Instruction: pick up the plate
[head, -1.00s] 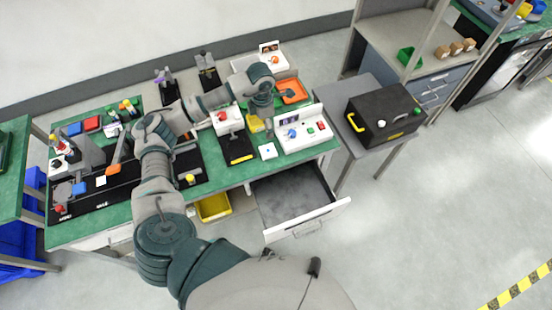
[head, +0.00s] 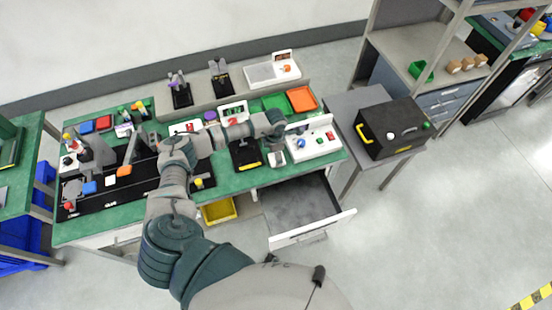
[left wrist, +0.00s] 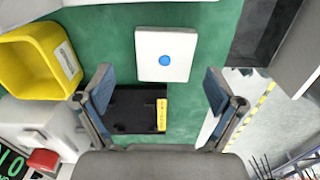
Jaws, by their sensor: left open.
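The plate (left wrist: 152,40), a white square with a blue round dot, lies flat on the green bench top in the left wrist view. In the head view the plate (head: 277,160) shows as a small white patch just below my left wrist. My left gripper (left wrist: 160,98) is open and empty, with its two fingers spread to either side of the picture. The plate shows between and beyond the fingertips and looks apart from them. In the head view my left gripper (head: 275,147) is over the bench near the plate, partly hidden by its own wrist. My right gripper is not in view.
A black fixture with a yellow label (left wrist: 161,114) lies beside the plate. A yellow bin (left wrist: 25,62) stands left in the wrist view. A white panel with buttons (head: 314,140) is right of the plate. An open drawer (head: 300,205) juts out below the bench.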

